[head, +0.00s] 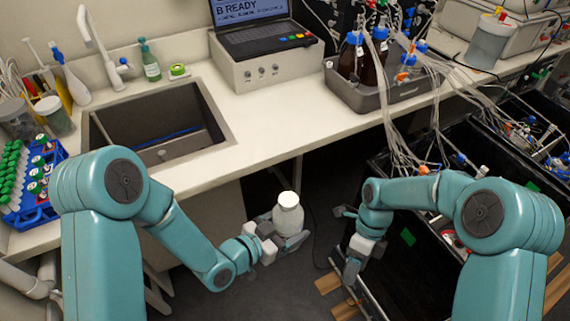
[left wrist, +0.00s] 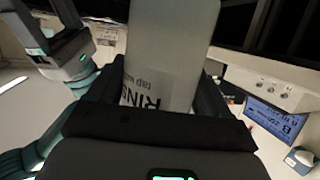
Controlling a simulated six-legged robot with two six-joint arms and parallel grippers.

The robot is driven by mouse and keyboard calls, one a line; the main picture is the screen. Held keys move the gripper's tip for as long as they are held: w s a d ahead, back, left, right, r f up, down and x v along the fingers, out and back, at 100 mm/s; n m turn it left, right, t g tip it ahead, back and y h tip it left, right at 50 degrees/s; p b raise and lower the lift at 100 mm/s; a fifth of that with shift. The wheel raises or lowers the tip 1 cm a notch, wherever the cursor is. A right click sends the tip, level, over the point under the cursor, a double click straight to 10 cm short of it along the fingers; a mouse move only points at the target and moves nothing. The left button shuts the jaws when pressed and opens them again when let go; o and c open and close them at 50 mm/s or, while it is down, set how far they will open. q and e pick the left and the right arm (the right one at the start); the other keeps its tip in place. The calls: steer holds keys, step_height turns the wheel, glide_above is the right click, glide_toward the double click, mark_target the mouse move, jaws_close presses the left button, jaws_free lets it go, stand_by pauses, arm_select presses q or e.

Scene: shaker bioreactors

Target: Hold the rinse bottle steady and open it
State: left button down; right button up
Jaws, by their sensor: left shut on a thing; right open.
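The rinse bottle (head: 288,216) is white with a white cap and stands about upright in my left gripper (head: 284,240), in front of the bench edge. The left gripper is shut on its body. In the left wrist view the bottle (left wrist: 172,50) fills the middle, with part of its printed label showing between the fingers; its cap is out of that view. My right gripper (head: 345,243) is open and empty, to the right of the bottle and apart from it. The right gripper also shows at the upper left of the left wrist view (left wrist: 62,45).
The white bench (head: 290,120) with a sink (head: 160,135) lies behind the bottle. A grey tray (head: 400,92) of brown bottles and tubing stands at the bench's right. A blue rack (head: 45,205) of green-capped tubes is at left. Black shaker units (head: 425,255) stand near my right arm.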

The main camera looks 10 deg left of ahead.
steer(key=w+a+r+m+h, duration=0.1)
steer(key=w+a+r+m, duration=0.15)
steer(key=w+r, duration=0.4)
step_height(320, 180, up, 21)
steer(key=n+t, duration=0.2)
steer(key=t, duration=0.3)
glide_above(285, 198)
steer(key=shift+d+r, duration=0.1)
steer(key=shift+r, duration=0.05)
steer(key=shift+f, duration=0.2)
step_height(285, 198, down, 8)
steer(key=shift+r, duration=0.2)
